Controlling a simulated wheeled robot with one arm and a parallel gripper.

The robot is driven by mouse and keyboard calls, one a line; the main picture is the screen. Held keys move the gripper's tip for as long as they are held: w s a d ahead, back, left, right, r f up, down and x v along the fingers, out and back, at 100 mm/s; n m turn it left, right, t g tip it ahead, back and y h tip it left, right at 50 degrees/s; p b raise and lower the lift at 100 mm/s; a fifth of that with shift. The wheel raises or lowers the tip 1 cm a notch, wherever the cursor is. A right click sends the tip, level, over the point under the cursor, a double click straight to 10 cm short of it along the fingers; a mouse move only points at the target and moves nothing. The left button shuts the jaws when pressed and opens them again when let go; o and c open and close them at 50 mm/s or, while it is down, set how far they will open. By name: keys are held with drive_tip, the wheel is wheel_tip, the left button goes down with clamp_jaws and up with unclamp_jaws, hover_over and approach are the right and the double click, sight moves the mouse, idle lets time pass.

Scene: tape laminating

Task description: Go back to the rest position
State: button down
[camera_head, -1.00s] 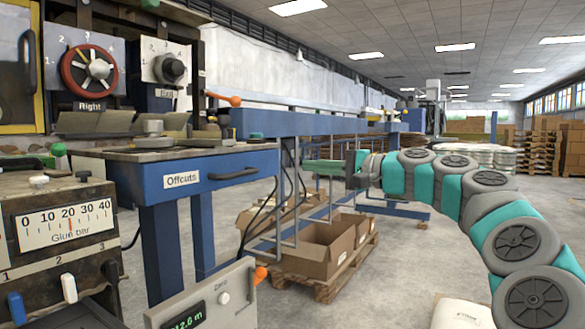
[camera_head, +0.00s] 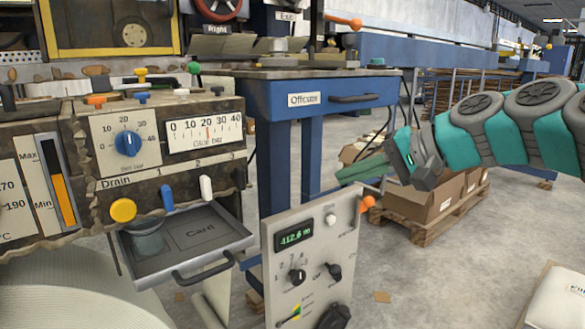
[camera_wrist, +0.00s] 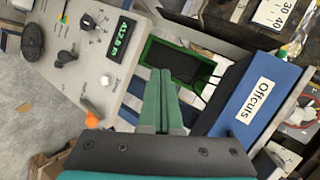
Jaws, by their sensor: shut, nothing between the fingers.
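My gripper (camera_head: 347,175) shows at the right of centre in the head view, with its green fingers pointing left. It hangs in free air in front of the blue Offcuts table. In the wrist view my gripper (camera_wrist: 160,75) has its two green fingers together and nothing between them. My teal and grey arm reaches in from the right edge of the head view. No rest position is marked in either view.
The blue Offcuts drawer (camera_head: 325,98) and the grey meter box (camera_head: 312,255) stand left of my gripper. A glue machine with an open Card tray (camera_head: 215,255) is further left. Cardboard boxes (camera_head: 425,205) lie on a pallet behind. Open floor lies at the lower right.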

drive_tip(key=s+a+f+n+g+h, duration=0.2)
drive_tip(key=s+f+h, duration=0.1)
drive_tip(key=s+f, duration=0.55)
drive_tip(key=s+a+f+n+g+h, duration=0.1)
drive_tip(key=s+a+f+g+h, duration=0.15)
drive_tip(key=s+f, duration=0.6)
drive_tip(key=s+d+f+g+h, duration=0.2)
drive_tip(key=s+d+f, duration=0.2)
drive_tip(key=s+f, duration=0.3)
drive_tip(key=s+d+f+n+g+h, duration=0.1)
drive_tip(key=s+d+f+g+h, duration=0.1)
drive_tip(key=s+d+f, duration=0.2)
drive_tip(key=s+f, duration=0.3)
drive_tip(key=shift+s+d+n+h, duration=0.15)
drive_tip(key=shift+d+n+h, duration=0.15)
drive_tip(key=shift+d+h, duration=0.1)
drive_tip(key=shift+f, duration=0.1)
